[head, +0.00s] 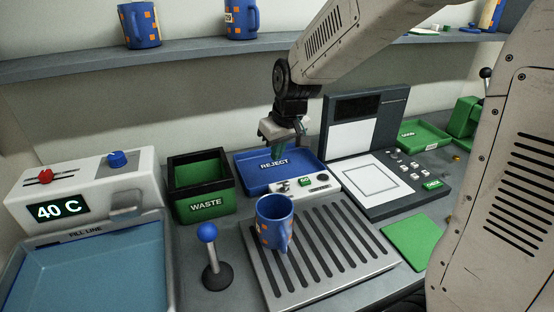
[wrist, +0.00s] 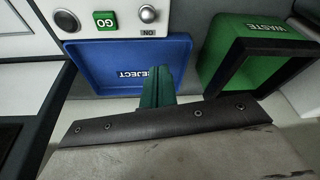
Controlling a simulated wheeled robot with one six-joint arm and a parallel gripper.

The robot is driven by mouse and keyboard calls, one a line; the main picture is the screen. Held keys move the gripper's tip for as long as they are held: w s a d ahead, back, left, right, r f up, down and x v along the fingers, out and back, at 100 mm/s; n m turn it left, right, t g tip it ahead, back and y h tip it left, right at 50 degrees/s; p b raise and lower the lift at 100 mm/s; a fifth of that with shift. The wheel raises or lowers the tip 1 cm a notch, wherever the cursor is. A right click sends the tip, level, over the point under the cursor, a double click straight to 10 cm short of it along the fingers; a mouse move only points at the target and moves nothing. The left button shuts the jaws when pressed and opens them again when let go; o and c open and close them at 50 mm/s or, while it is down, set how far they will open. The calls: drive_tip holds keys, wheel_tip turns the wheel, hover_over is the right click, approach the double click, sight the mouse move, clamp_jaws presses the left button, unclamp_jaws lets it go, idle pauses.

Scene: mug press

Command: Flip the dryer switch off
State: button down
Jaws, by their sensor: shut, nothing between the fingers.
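The dryer's white control panel (head: 306,194) stands at the back edge of the slatted metal rack (head: 330,250). It has a green GO button (head: 305,182) between two small metal parts. In the wrist view the panel shows at the top, with a silver switch knob (wrist: 148,13) beside small lettering that looks like ON, seen upside down. My gripper (head: 277,155) has green fingers, shut and empty, above the blue REJECT tray (head: 305,160), behind the panel and apart from it. The shut fingers (wrist: 157,88) also show in the wrist view.
A blue mug with orange squares (head: 270,215) stands on the rack, in front of the panel. A green WASTE bin (head: 205,203) is left of the tray. A blue-balled lever (head: 208,235) stands left of the rack. A dark upright screen (head: 365,110) rises at the right.

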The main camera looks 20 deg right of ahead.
drive_tip(key=s+r, duration=0.3)
drive_tip(key=r, duration=0.2)
drive_tip(key=shift+s+d, duration=0.25)
drive_tip(key=shift+s, duration=0.1)
drive_tip(key=shift+s, duration=0.1)
